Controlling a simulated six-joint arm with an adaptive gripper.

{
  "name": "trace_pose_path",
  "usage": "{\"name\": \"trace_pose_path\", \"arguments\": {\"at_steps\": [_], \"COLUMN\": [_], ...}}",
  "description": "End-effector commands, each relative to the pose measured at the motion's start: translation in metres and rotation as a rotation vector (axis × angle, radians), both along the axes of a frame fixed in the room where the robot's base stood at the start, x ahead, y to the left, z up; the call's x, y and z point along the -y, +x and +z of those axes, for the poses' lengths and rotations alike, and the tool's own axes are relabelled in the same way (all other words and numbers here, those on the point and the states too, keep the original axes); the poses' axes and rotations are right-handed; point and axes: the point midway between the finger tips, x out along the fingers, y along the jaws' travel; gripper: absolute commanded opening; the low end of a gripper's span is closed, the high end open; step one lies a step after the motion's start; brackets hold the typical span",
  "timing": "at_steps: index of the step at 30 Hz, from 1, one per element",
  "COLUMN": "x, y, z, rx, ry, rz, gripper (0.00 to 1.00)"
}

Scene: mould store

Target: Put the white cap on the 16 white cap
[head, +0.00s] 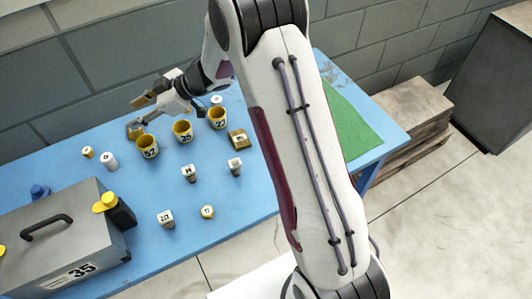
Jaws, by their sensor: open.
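My gripper (137,114) is open and empty, reaching left above the back of the blue table, behind the yellow cups. Several small white pieces could be the white caps: one (109,161) at the left near the leftmost cup, one (216,99) behind the rightmost cup, one (188,173) and one (235,166) in the middle, and one (166,218) toward the front. Some bear dark marks too small to read surely. I cannot tell which is marked 16. My gripper is apart from all of them.
Three numbered yellow cups (182,131) stand below my gripper. A brass-coloured block (238,139), a small yellow-sided piece (207,211) and a yellow piece (88,152) are nearby.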

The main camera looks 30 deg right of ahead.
Motion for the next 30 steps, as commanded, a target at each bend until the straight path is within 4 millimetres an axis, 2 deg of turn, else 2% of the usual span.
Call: {"name": "trace_pose_path", "arguments": {"at_steps": [1,6,14,23,30], "x": [0.006,0.033,0.08,0.135,0.176], "y": [0.006,0.022,0.027,0.003,-0.037], "z": [0.014,0.052,0.108,0.161,0.191], "rx": [0.025,0.093,0.156,0.171,0.136], "ry": [-0.017,-0.073,-0.15,-0.215,-0.252], "rz": [-0.039,-0.185,-0.404,-0.645,-0.82], "gripper": [0.4,0.4,0.4,0.4,0.4]}}
